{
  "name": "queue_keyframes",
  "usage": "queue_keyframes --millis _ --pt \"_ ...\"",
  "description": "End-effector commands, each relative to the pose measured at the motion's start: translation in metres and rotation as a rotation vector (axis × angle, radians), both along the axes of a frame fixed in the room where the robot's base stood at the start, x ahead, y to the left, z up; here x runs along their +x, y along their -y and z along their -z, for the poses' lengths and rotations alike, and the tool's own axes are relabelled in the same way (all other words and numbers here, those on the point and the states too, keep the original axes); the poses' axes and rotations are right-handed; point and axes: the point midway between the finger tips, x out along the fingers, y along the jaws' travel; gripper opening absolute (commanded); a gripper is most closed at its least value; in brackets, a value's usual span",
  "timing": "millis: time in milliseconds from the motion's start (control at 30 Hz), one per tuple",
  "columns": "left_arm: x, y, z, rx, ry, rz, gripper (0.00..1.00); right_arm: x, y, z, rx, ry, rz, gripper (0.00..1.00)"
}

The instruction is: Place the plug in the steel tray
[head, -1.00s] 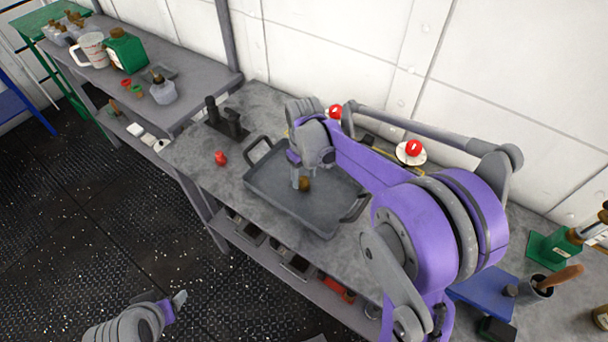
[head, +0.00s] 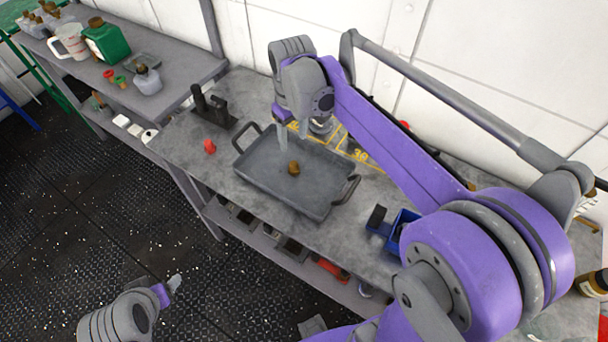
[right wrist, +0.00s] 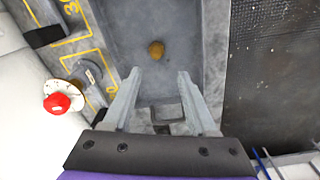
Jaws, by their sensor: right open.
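The brown plug (head: 293,168) sits on the floor of the grey steel tray (head: 281,190), near its middle. In the right wrist view the plug (right wrist: 156,50) lies just beyond the fingertips, with clear tray floor around it. My right gripper (head: 288,147) is over the tray, beyond the plug and higher. Its two fingers (right wrist: 159,76) are spread with nothing between them. My left gripper (head: 172,285) is low at the bottom left, over the dark floor and away from the bench; its jaw gap is unclear.
A red item (head: 210,146) and a black fixture (head: 212,108) stand left of the tray. A blue bin (head: 402,228) stands to its right. Yellow-marked outlines (head: 352,147) lie behind it. A red knob on a white disc (right wrist: 57,103) shows in the right wrist view.

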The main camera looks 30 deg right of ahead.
Motion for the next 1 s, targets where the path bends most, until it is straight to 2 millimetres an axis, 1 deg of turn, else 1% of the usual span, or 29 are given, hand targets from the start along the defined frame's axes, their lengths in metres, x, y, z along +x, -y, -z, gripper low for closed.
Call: queue_keyframes --millis 33,167,200,300,400,500,600,667,1000 --pt "0.0 0.0 0.0 0.0 0.0 0.0 0.72 -0.017 -0.005 0.001 -0.001 0.031 0.014 0.58" --pt "0.0 0.0 0.0 0.0 0.0 0.0 0.72 -0.062 -0.017 0.011 0.002 0.141 0.07 0.58" --pt "0.0 0.0 0.0 0.0 0.0 0.0 0.72 -0.076 -0.021 0.016 0.005 0.178 0.088 0.58" --pt "0.0 0.0 0.0 0.0 0.0 0.0 0.72 -0.11 -0.028 0.032 0.018 0.265 0.133 0.58" --pt "0.0 0.0 0.0 0.0 0.0 0.0 0.72 -0.137 -0.033 0.05 0.034 0.34 0.171 0.58" --pt "0.0 0.0 0.0 0.0 0.0 0.0 0.72 -0.156 -0.037 0.065 0.051 0.395 0.199 0.58" --pt "0.0 0.0 0.0 0.0 0.0 0.0 0.72 -0.167 -0.038 0.075 0.062 0.429 0.217 0.58" --pt "0.0 0.0 0.0 0.0 0.0 0.0 0.72 -0.17 -0.039 0.078 0.065 0.438 0.222 0.58" --pt "0.0 0.0 0.0 0.0 0.0 0.0 0.72 -0.171 -0.039 0.079 0.068 0.443 0.225 0.58"
